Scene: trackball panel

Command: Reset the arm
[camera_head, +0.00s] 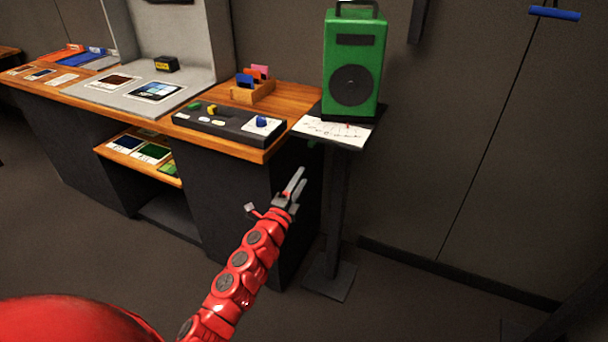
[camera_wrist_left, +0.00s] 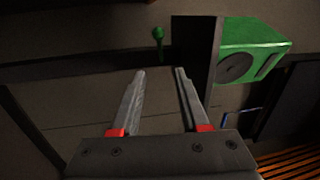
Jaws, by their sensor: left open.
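My red left arm (camera_head: 240,270) reaches up from the bottom of the head view. Its left gripper (camera_head: 297,181) is open and empty, in front of the desk's right end and below the desktop. In the left wrist view the two grey fingers (camera_wrist_left: 160,80) stand apart with nothing between them. My right gripper is in neither view. A black panel (camera_head: 230,123) with coloured controls lies on the desk's right end, above and left of the gripper.
A green speaker (camera_head: 353,60) stands on a small stand (camera_head: 336,200) to the right of the desk; it also shows in the left wrist view (camera_wrist_left: 258,45). The wooden desktop (camera_head: 285,97) carries a card holder (camera_head: 253,92). Floor (camera_head: 420,310) at the lower right is clear.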

